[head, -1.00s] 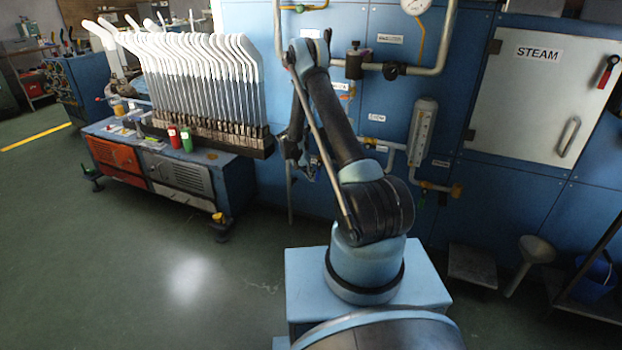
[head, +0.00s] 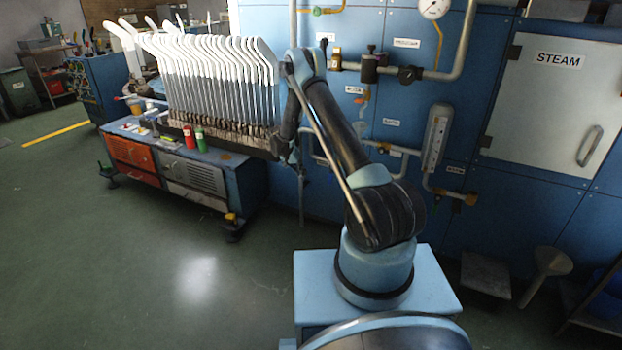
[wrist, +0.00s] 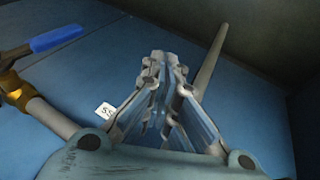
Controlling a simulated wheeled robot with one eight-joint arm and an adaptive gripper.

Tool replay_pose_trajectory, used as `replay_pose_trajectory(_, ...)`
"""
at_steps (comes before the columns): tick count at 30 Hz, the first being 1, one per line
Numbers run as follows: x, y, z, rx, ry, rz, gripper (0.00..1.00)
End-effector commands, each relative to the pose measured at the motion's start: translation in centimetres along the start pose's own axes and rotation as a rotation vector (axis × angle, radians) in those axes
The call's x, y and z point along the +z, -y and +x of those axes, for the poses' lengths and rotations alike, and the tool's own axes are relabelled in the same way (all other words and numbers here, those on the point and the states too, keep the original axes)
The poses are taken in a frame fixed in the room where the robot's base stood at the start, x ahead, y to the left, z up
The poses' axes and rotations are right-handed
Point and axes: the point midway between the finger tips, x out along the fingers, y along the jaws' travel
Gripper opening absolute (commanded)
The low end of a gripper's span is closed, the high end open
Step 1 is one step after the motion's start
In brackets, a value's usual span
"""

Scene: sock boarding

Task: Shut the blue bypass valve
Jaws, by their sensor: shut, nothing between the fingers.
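A blue lever handle (wrist: 56,39) shows at the upper left of the wrist view, on a brass valve fitting (wrist: 12,86) joined to a pale pipe. The handle slants up to the right. I cannot pick this handle out in the head view, and whether it is the bypass valve cannot be read. My gripper (wrist: 164,62) is shut and empty, to the right of the handle and apart from it. In the head view my gripper is mostly hidden beside and behind my arm, near the blue wall panel.
A small white label (wrist: 105,110) is on the blue panel, only partly readable. A grey pipe (wrist: 209,72) rises behind my fingers. In the head view, a rack of white boards (head: 215,85) stands left of my arm and the STEAM cabinet (head: 535,110) right. Open floor lies front left.

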Motion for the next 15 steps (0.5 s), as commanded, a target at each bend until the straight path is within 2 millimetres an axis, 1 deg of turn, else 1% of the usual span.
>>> replay_pose_trajectory(1, 0.1, 0.6, -0.4, 0.0, 0.0, -0.002, 0.0)
replay_pose_trajectory(3, 0.3, 1.2, -0.8, 0.0, 0.0, -0.003, 0.0)
replay_pose_trajectory(6, 0.4, 1.8, -1.2, 0.0, 0.0, -0.003, 0.0)
replay_pose_trajectory(15, 0.5, 2.2, -1.4, -0.001, -0.001, -0.003, 0.0)
